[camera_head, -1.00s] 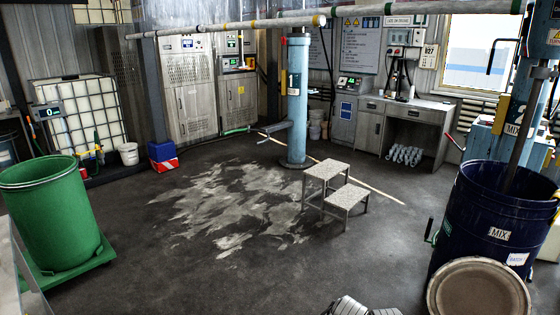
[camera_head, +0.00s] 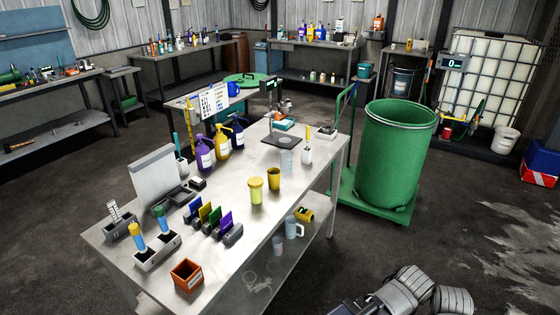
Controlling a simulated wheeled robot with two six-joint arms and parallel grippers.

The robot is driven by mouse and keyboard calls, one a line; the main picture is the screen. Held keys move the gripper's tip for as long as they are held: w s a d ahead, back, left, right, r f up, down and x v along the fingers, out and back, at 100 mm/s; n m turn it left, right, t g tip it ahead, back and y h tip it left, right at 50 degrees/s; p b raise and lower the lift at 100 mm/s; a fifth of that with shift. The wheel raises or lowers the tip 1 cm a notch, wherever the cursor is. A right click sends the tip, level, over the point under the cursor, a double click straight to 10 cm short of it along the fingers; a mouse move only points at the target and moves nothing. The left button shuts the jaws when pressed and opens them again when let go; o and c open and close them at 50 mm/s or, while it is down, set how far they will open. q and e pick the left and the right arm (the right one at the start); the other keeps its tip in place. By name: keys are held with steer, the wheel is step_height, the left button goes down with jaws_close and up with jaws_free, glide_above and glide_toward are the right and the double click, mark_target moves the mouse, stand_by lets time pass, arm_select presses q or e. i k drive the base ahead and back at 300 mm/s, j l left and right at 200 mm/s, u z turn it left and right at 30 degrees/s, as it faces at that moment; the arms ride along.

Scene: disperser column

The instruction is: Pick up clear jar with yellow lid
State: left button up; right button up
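A jar with a yellow lid (camera_head: 255,190) stands upright on the metal worktable (camera_head: 285,215), near the middle of its top. Its body looks pale yellow; whether it is clear is too small to tell. An open yellow cup (camera_head: 273,179) stands just behind it to the right, apart from it. Grey-white links of my own arm show at the bottom edge, to the right of the table. No fingertips of either gripper are in view.
Colored card holders (camera_head: 212,220), an orange box (camera_head: 187,276) and purple and yellow pump bottles (camera_head: 222,143) stand on the table. A clear beaker (camera_head: 287,162) is behind the jar. A green drum (camera_head: 396,150) is to the right. Floor at lower right is free.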

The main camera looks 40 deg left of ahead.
mark_target(256, 195)
steer(key=i+u, duration=0.3)
steer(key=u, duration=0.2)
steer(key=i+u, duration=0.3)
steer(key=u, duration=0.2)
steer(key=i+l+u, duration=0.2)
steer(key=u, duration=0.25)
steer(key=i, duration=0.1)
